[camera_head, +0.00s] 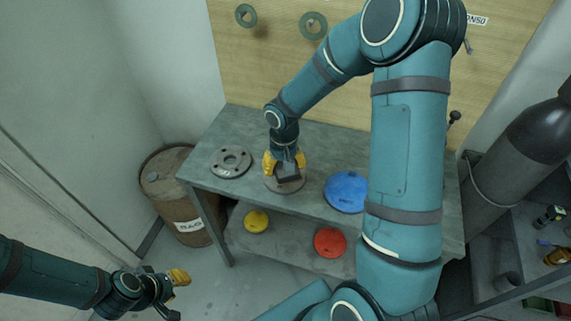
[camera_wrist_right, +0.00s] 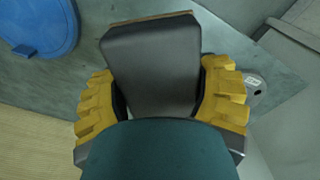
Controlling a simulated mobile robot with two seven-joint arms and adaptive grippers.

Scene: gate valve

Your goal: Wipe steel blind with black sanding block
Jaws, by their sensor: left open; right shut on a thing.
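The black sanding block (camera_head: 288,172) is held between the yellow fingers of my right gripper (camera_head: 284,162). In the right wrist view the dark block (camera_wrist_right: 155,65), with a thin brown edge, sits between both fingers (camera_wrist_right: 160,95). The steel blind (camera_head: 272,187) is a grey disc on the bench, directly under the block and mostly hidden by it and the gripper. I cannot tell whether block and disc touch. My left gripper (camera_head: 178,290) is open and empty, low at the left, away from the bench.
The grey bench (camera_head: 300,204) also carries a flange with holes (camera_head: 231,162) on the left and a blue disc (camera_head: 346,191) on the right. Yellow (camera_head: 256,221) and red discs (camera_head: 330,242) lie on the lower shelf. A rusty barrel (camera_head: 172,190) stands left, a gas cylinder (camera_head: 530,140) right.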

